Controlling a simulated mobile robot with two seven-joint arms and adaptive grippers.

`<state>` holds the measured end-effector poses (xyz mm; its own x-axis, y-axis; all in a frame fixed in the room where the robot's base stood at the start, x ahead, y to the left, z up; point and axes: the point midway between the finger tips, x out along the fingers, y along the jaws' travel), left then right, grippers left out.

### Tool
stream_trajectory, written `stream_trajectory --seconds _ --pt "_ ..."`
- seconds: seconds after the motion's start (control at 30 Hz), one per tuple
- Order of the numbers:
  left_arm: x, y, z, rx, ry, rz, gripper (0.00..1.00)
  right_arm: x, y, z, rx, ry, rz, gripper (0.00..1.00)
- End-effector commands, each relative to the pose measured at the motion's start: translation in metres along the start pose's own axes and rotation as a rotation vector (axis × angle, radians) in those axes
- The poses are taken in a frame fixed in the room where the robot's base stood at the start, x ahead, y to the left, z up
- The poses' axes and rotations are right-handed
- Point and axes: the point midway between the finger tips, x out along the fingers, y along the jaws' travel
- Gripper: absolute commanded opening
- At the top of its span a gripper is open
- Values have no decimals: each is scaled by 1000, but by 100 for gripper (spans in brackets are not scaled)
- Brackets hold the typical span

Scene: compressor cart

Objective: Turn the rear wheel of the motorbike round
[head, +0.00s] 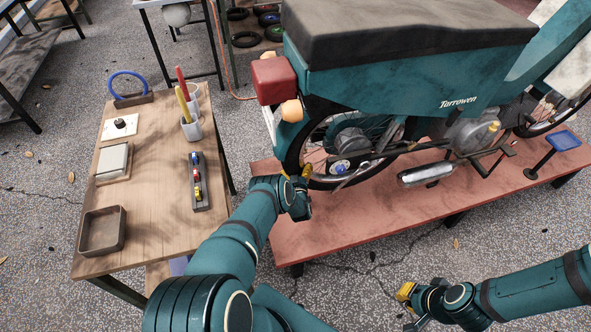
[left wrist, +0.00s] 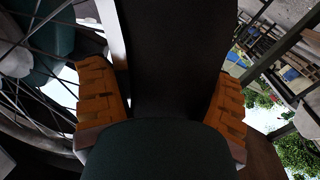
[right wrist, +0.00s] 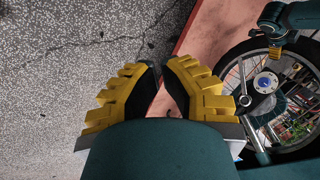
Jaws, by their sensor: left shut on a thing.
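The rear wheel (head: 313,158) of the teal motorbike (head: 400,84) has a black tyre, spokes and a hub with a blue centre. My left gripper (head: 298,180) is at the tyre's lower left side. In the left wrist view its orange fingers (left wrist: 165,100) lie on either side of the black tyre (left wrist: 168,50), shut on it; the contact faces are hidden. My right gripper (head: 408,298) is low at the front right, away from the bike. In the right wrist view its yellow fingers (right wrist: 162,95) are empty with a narrow gap. The wheel (right wrist: 262,88) shows there beyond them.
The bike stands on a low red platform (head: 330,225). A wooden table (head: 150,185) at the left holds a tray (head: 102,231), cups with tools (head: 191,129) and small parts. A blue-topped stand (head: 564,141) is at the right.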

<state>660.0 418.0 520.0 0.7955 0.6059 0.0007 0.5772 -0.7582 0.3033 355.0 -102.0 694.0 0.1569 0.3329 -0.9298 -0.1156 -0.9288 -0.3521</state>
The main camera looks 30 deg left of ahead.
Motion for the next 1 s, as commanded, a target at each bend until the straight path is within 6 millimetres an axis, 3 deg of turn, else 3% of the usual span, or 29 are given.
stream_trajectory --seconds 0.17,0.7,1.0 --pt "3 -6 -13 27 1 -15 38 -8 -3 0 0 -3 0 0" --pt "3 4 -92 328 -51 -37 40 -67 -25 3 6 -25 -1 0" --pt "3 4 -96 366 -58 -42 41 -68 -26 3 7 -26 -1 0"
